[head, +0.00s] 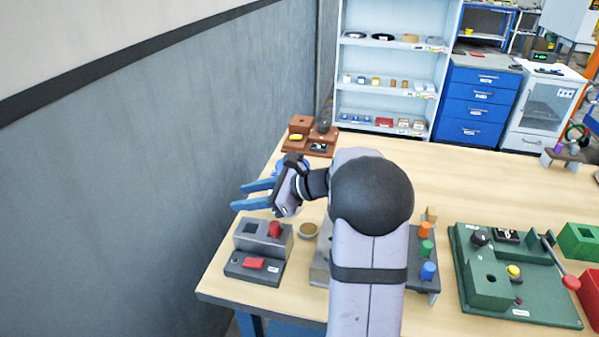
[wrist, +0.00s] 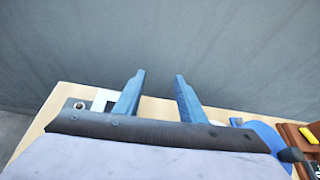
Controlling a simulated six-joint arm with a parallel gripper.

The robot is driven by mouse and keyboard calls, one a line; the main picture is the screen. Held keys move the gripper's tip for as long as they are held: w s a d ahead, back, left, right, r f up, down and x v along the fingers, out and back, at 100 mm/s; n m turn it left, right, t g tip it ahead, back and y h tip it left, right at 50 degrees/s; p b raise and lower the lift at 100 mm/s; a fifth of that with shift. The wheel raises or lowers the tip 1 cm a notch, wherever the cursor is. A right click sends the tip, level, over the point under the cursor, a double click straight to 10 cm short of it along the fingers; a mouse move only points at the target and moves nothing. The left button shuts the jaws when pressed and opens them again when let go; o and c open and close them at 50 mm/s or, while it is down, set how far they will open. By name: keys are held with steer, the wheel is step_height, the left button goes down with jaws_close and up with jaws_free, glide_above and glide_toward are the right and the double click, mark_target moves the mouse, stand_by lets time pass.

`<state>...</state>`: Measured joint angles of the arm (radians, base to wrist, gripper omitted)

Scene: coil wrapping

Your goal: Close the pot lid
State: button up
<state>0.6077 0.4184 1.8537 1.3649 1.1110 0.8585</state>
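My gripper (head: 238,197) points left toward the wall, above the table's left side. Its two blue fingers are apart with nothing between them, as the wrist view (wrist: 160,76) also shows. A rounded blue thing (wrist: 262,132) lies at the right of the wrist view, partly hidden by my gripper's body; it may be the pot or its lid. A bit of blue (head: 277,169) also shows just behind my wrist in the head view. I cannot tell whether a lid is open or closed.
A grey block device (head: 245,268) with red parts stands at the front left. A brown device (head: 313,148) stands at the back left. A green board (head: 540,310) is at the right. The grey wall (head: 130,170) is close to the left edge. The table's back middle is clear.

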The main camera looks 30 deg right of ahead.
mark_target(302, 156)
steer(key=w+d+m+t+b, duration=0.1)
steer(key=d, duration=0.3)
steer(key=w+d+f+m+t+h+b, duration=0.1)
steer(key=d+t, duration=0.1)
steer(key=d, duration=0.2)
steer(key=w+d+m+t+b, duration=0.1)
steer(key=d+m, duration=0.1)
steer(key=d, duration=0.2)
steer(key=shift+w+d+f+h, duration=0.2)
steer(key=shift+f+h, duration=0.1)
steer(key=shift+f, duration=0.05)
steer(key=d+m+t+h+b, duration=0.2)
steer(key=d+m+t+h, duration=0.15)
steer(key=d, duration=0.75)
steer(key=shift+n+y, duration=0.25)
steer(key=shift+a+r+p+x, duration=0.2)
steer(key=shift+p+x, duration=0.1)
steer(key=shift+x, duration=0.9)
steer(key=shift+a+r+p+x, duration=0.15)
steer(key=shift+p+x, duration=0.15)
steer(key=shift+x, duration=0.9)
steer(key=shift+a+r+p+x, duration=0.1)
steer(key=shift+r+p+x, duration=0.15)
steer(key=shift+x, duration=0.95)
steer(key=shift+d, duration=0.1)
jaws_close()
